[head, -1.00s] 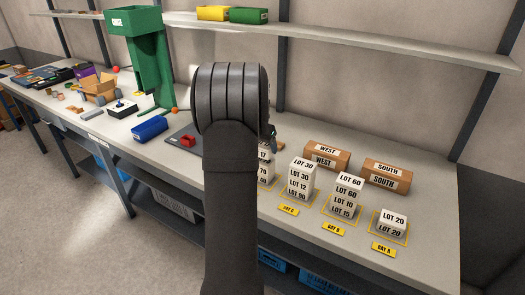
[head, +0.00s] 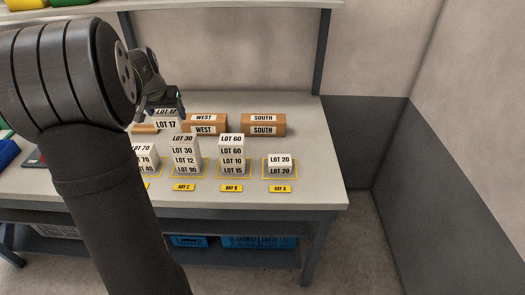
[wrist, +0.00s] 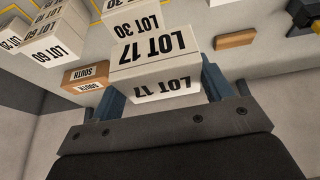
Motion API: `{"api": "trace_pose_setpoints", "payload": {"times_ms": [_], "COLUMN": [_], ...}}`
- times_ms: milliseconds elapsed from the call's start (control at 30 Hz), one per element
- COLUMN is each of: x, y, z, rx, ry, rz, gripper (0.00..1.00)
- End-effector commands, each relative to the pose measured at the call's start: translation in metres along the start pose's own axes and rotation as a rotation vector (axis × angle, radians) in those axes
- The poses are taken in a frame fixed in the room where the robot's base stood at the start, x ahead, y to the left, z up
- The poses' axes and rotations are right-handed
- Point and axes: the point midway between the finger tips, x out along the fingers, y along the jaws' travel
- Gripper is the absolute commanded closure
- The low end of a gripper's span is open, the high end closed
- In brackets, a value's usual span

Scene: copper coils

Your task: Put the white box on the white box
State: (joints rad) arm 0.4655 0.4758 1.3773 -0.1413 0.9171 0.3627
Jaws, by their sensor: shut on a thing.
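My gripper (head: 172,106) is shut on a white box marked LOT 17 (head: 166,124) and holds it up. In the wrist view the box (wrist: 155,55) sits between the two blue-grey fingers. In the head view it appears just left of and above the white LOT 30 stack (head: 184,153). The white LOT 70 stack (head: 146,158) is farther left and partly hidden by my arm. A white LOT 60 stack (head: 231,153) and a low white LOT 20 box (head: 280,161) stand to the right. The LOT 30 stack (wrist: 125,20) also shows in the wrist view.
Brown WEST (head: 205,125) and SOUTH (head: 264,125) boxes stand behind the stacks. Yellow bay labels (head: 231,188) lie along the front of the table (head: 310,185). The table's right end is clear, beside the wall.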

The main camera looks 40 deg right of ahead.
Motion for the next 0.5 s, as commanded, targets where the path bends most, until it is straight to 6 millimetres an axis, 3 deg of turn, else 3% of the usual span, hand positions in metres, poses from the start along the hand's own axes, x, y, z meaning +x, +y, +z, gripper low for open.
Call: {"api": "trace_pose_setpoints", "payload": {"times_ms": [233, 500], "x": [0.011, 0.018], "y": [0.095, 0.208], "z": [-0.004, 0.010], "rx": [0.010, 0.011], "ry": [0.002, 0.001], "rz": [0.003, 0.004], "gripper": [0.55, 0.55]}}
